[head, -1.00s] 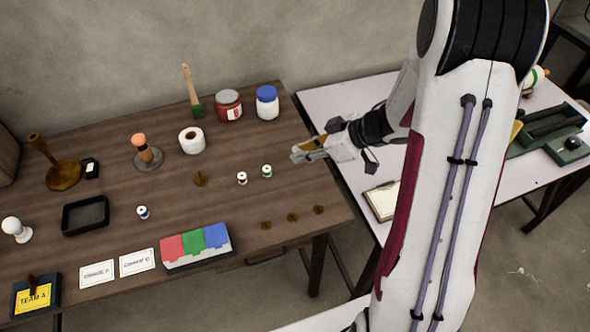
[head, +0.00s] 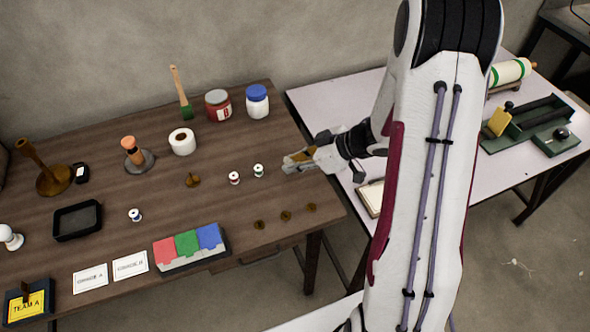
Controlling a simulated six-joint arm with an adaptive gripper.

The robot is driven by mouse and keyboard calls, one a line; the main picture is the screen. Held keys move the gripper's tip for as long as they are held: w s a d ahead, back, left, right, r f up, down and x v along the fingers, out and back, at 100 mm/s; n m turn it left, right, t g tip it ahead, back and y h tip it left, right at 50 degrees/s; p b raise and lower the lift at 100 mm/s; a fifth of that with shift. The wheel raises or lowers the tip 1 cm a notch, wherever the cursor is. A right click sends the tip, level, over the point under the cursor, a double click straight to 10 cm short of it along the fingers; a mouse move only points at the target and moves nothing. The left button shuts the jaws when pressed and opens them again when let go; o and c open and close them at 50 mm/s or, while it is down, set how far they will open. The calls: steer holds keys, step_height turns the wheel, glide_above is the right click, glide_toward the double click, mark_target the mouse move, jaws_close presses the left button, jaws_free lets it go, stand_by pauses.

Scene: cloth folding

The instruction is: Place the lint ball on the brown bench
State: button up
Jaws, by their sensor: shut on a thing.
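The brown bench (head: 110,200) fills the left and middle of the head view. My gripper (head: 288,165) is at the bench's right end, to the right of the spool with green ends (head: 258,170). It is shut on a small brownish thing (head: 299,157), partly hidden by the fingers. I cannot tell whether this is the lint ball, or whether it touches the bench. No other lint ball is clearly seen.
Several small items stand on the bench, including a red-ended spool (head: 234,178), a brown knob-like piece (head: 192,180) and flat dark discs (head: 286,216). A red jar (head: 218,105) and a blue-lidded jar (head: 257,101) stand behind. A pale table (head: 325,100) adjoins on the right.

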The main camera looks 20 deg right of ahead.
steer(key=shift+f, duration=1.75)
steer(key=shift+f, duration=0.15)
steer(key=o, duration=0.7)
steer(key=shift+c, duration=0.2)
steer(key=shift+s+d+r, duration=0.25)
steer(key=shift+r, duration=0.25)
steer(key=v, duration=1.1)
steer(key=shift+w, duration=0.1)
